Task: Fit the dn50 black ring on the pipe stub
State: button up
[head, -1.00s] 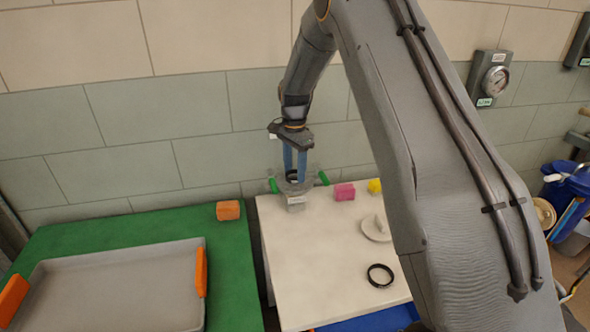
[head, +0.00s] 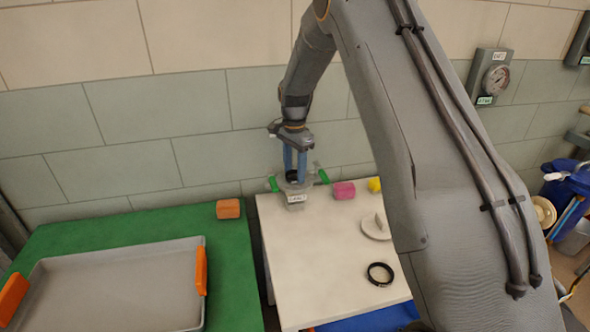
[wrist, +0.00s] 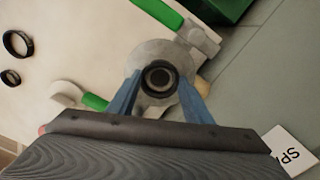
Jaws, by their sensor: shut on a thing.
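My gripper (head: 295,180) points down at the back of the white table, its two blue fingers shut on a black ring (head: 293,176). In the wrist view the black ring (wrist: 159,77) sits between the fingertips, lined up with the round end of the grey pipe stub (wrist: 158,78). The stub rises from a grey fitting (head: 296,192) with a green handle on each side. I cannot tell whether the ring is around the stub or just above it. No size marking on the ring is readable.
Another black ring (head: 380,274) lies on the white table (head: 320,270); the wrist view shows a smaller one (wrist: 10,77) near it. A grey tray (head: 120,285) lies on the green surface at left.

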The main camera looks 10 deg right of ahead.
dwell(0.3)
jog(key=o, duration=1.5)
jog(key=shift+r, duration=0.1)
notch_tip(320, 180, up, 7)
jog(key=p, duration=0.3)
